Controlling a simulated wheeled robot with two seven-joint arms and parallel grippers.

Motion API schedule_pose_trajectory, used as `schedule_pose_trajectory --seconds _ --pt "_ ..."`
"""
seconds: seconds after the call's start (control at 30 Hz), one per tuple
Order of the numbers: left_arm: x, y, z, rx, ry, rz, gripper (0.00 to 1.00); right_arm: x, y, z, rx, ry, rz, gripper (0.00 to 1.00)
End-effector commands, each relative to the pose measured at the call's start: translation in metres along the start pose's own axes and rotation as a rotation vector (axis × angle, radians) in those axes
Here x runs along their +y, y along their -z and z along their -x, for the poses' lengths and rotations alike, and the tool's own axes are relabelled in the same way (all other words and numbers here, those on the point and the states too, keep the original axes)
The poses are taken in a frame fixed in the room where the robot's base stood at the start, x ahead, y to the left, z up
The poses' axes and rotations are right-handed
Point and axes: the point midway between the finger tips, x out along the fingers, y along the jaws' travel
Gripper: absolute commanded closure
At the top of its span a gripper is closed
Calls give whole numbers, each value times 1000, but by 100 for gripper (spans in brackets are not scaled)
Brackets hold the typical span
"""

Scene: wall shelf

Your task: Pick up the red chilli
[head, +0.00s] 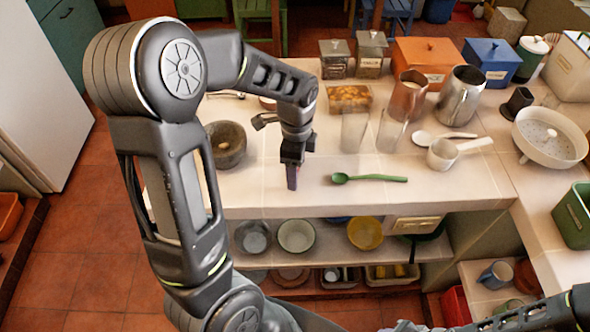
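I cannot make out a red chilli anywhere in the head view. My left gripper (292,180) points down over the front part of the white tiled counter (325,200), right of the stone mortar (233,161) and left of the green spoon (375,178). Its fingers show edge-on as one narrow dark shape, so I cannot tell whether they are open or shut, or whether anything is between them. My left arm hides part of the counter's left side. Part of my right arm shows at the bottom right; its gripper is out of view.
Two clear glasses (353,133), a copper cup (408,97) and a metal jug (460,95) stand behind the spoon. A white ladle-like pan (442,154) and white colander (548,138) are farther right. Bowls (296,236) sit on the shelf below. The counter's front strip is mostly clear.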

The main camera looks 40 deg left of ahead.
Motion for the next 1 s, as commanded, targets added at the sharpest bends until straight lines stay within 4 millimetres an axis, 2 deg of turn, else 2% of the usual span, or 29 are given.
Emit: schedule_pose_trajectory --seconds 0.47,1.0 --pt "0 0 0 0 0 0 35 0 0 0 0 0 0 64" --pt "0 0 0 0 0 0 79 0 0 0 0 0 0 64"
